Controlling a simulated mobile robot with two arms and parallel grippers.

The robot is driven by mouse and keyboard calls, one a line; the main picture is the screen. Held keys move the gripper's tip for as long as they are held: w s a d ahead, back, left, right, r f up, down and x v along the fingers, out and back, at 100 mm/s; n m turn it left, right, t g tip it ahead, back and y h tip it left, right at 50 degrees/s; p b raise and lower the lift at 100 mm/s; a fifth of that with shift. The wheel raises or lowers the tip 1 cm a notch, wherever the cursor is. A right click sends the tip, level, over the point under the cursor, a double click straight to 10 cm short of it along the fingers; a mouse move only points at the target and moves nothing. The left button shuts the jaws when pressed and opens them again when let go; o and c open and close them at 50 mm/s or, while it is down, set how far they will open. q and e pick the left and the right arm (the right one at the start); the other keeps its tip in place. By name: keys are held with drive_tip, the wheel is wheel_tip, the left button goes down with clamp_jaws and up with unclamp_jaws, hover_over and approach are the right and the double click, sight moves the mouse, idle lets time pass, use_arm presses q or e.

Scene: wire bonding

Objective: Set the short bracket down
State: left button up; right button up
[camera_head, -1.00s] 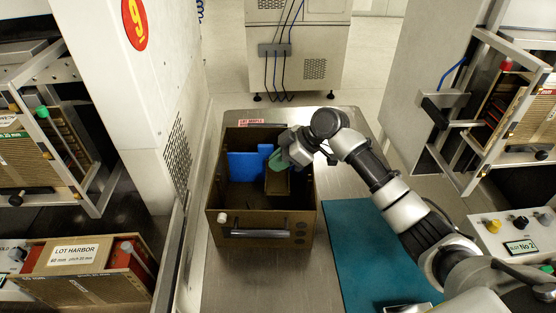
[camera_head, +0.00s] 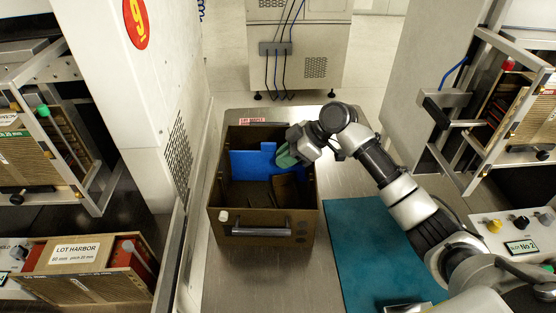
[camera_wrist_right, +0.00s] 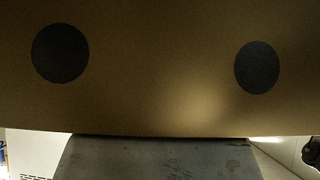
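A brown open-topped box (camera_head: 250,222) with a front handle stands on the steel table. Inside, an upright blue plate (camera_head: 253,165) stands toward the back left. A small brown piece (camera_head: 285,190) is tilted at the box's right side; I cannot tell for sure which is the short bracket. My right gripper (camera_head: 287,157), with green at its tip, is over the box's right rim, above the brown piece and apparently apart from it. Its finger gap is hidden. The right wrist view shows a close brown panel (camera_wrist_right: 160,70) with two dark round marks and no fingers. My left gripper is out of view.
A teal mat (camera_head: 370,250) lies to the right of the box. A tall white cabinet (camera_head: 150,120) borders the table on the left. A machine frame (camera_head: 490,110) stands at right. Bare steel table (camera_head: 235,280) lies in front of the box.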

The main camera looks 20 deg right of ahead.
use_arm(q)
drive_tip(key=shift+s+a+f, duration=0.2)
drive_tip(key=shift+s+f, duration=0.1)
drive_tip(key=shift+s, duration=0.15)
use_arm(e)
drive_tip(key=v, duration=1)
drive_tip(key=shift+r, duration=0.25)
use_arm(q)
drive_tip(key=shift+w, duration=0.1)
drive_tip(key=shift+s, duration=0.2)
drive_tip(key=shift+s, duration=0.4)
